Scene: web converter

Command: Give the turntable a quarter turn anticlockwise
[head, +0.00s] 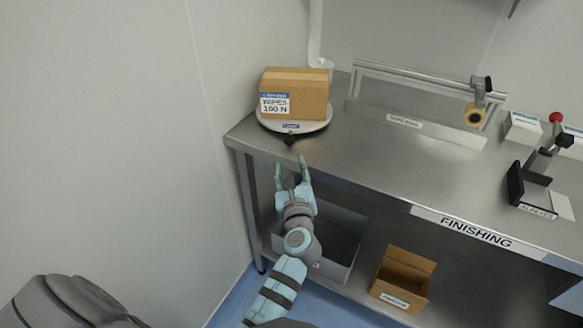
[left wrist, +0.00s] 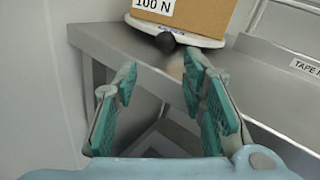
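The turntable (head: 314,127) is a pale round disc at the left end of the steel bench, with a dark knob (head: 289,139) at its front edge. A closed cardboard box (head: 305,96) labelled WIPES 100 N stands on it. In the left wrist view the turntable rim (left wrist: 200,41), the knob (left wrist: 166,42) and the box (left wrist: 205,14) show at the top. My left gripper (head: 291,169) is open and empty, in front of the bench edge and short of the knob. In the left wrist view its teal-padded fingers (left wrist: 160,75) stand apart. My right gripper is not in view.
The steel bench (head: 365,155) has a front edge between my left gripper and the turntable. A tape rail (head: 425,80) stands behind, and a red-knobbed lever device (head: 541,165) at right. A grey bin (head: 343,240) and an open carton (head: 403,278) sit below.

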